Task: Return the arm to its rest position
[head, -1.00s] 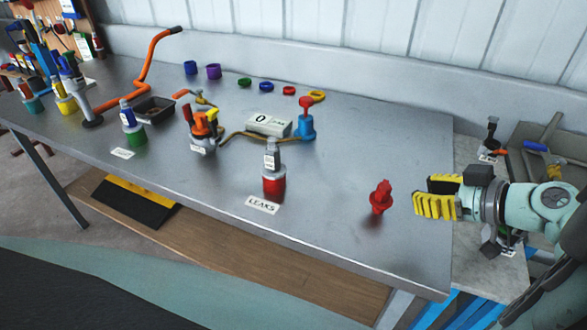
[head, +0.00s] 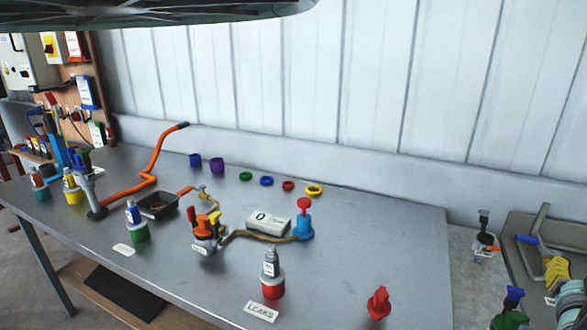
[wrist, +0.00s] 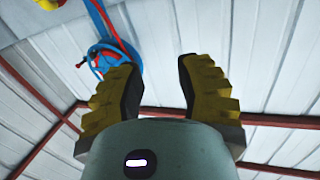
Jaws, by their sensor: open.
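My gripper (wrist: 158,85) shows in the wrist view with its two yellow, ribbed fingers apart and nothing between them. The wrist camera faces up at the ceiling. In the head view, a yellow finger of my gripper (head: 557,270) shows at the far right edge, beyond the right end of the metal table (head: 400,240). The rest of the gripper is cut off or hidden there. A red fitting (head: 379,303) stands on the table near its front right, apart from the gripper.
The table holds a red-based bottle (head: 271,283), a white display box (head: 268,221), a blue fitting (head: 303,226), an orange bent pipe (head: 150,160) and several coloured rings. A sink (head: 530,225) lies at the right. A blue and red hose reel (wrist: 112,55) hangs overhead.

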